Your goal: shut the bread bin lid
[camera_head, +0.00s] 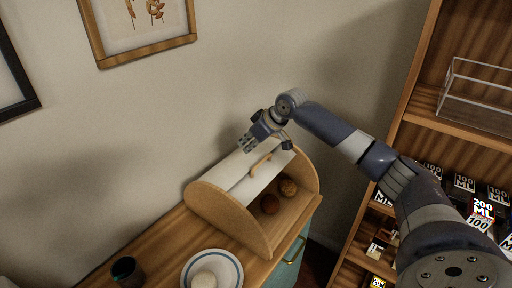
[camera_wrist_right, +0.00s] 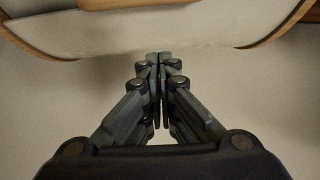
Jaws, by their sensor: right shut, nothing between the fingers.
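The bread bin (camera_head: 230,212) stands on the wooden counter against the wall. Its white lid (camera_head: 238,178) is up, and the front is open, with round brown loaves (camera_head: 270,204) showing inside. A wooden handle (camera_head: 261,164) sits on the lid's front part. My right gripper (camera_head: 246,147) is shut and empty, above the lid's rear side, behind the handle. In the right wrist view the closed fingertips (camera_wrist_right: 159,57) are at the lid's curved back edge (camera_wrist_right: 160,38). I cannot tell whether they touch it. My left gripper is out of view.
A plate (camera_head: 232,258) with a white round item and a dark cup (camera_head: 126,270) stand on the counter left of the bin. A tall wooden shelf (camera_head: 422,100) with labelled goods and a clear box stands at the right. The wall is close behind the bin.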

